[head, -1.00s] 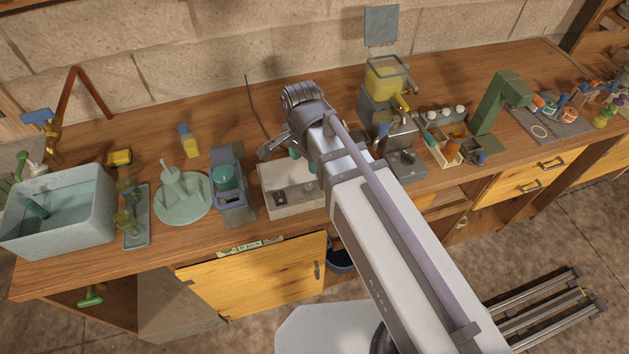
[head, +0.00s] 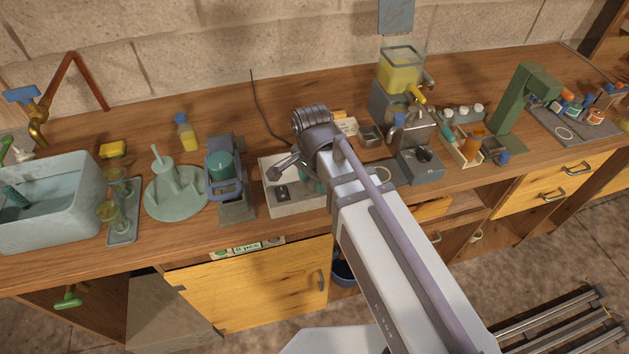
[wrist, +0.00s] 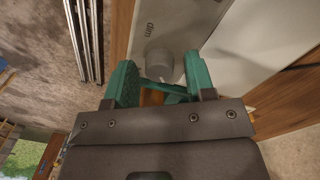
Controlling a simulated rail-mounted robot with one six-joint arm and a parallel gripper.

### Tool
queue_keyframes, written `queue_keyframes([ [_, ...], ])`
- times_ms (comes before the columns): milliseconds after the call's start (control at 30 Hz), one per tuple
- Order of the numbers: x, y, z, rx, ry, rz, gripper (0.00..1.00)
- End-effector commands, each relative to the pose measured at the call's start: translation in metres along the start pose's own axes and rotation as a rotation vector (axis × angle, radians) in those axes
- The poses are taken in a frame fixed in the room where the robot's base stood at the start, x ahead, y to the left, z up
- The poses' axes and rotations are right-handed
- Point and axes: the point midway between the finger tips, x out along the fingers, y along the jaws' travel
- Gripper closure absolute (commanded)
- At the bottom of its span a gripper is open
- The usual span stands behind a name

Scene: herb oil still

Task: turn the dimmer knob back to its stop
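The dimmer knob (wrist: 159,64) is a plain grey round knob on a pale panel (wrist: 196,18). The print "dim" shows beside it in the wrist view. My gripper (wrist: 159,68) is open, with one green finger on each side of the knob in the picture. A gap shows between each finger and the knob. I cannot tell how far the fingertips reach down along it. In the head view the pale box (head: 298,208) stands near the counter's front edge, with a small dark switch (head: 282,192) on it. My arm hides the knob there.
A blue-grey holder with a green cup (head: 222,168) stands close left of the box. A grey box with a black knob (head: 421,163) stands to the right. A small metal cup (head: 370,136) is behind. Bare counter (head: 215,100) lies at the back.

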Motion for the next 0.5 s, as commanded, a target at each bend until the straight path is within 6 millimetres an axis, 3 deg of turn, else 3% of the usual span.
queue_keyframes([
  [67,-0.0001,0.0,0.0,0.0,0.0,0.0,0.58],
  [433,0.0,0.0,0.0001,0.0,0.0,0.0,0.94],
  [500,0.0,0.0,0.0001,0.0,0.0,0.0,0.95],
])
